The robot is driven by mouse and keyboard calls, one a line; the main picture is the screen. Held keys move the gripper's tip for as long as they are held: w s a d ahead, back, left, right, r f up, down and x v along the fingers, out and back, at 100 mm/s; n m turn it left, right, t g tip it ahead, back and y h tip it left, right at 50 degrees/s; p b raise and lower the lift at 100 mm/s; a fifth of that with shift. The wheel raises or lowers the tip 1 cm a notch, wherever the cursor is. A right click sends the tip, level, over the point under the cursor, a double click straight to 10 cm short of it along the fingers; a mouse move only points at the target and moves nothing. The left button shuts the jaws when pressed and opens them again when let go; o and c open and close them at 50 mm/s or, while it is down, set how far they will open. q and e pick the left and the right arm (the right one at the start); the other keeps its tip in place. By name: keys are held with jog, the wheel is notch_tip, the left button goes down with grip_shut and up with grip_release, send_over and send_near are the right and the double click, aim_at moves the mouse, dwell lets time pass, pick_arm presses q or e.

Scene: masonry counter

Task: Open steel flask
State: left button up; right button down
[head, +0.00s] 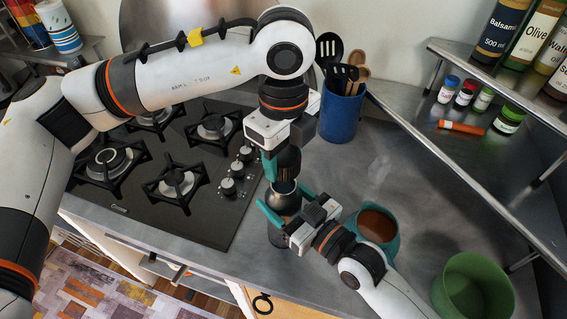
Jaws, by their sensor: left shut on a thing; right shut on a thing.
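The steel flask (284,204) stands near the front edge of the counter, to the right of the hob. Its dark top (289,160) shows above its metallic body. My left gripper (283,170) points down from above and is shut on the dark top. My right gripper (284,201) comes in from the lower right, with teal fingers on either side of the flask body, and is shut on it. The grippers hide much of the flask. I cannot tell whether the top is seated on the body or apart from it.
A blue utensil crock (341,116) stands behind. A teal mug (378,226) of brown liquid steams close to my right gripper. A green pot (473,288) is at lower right. A shelf with bottles and small jars (466,93) is at right. The gas hob (165,165) lies left.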

jog(key=shift+c, duration=1.2)
grip_release()
jog(key=shift+d, duration=0.1)
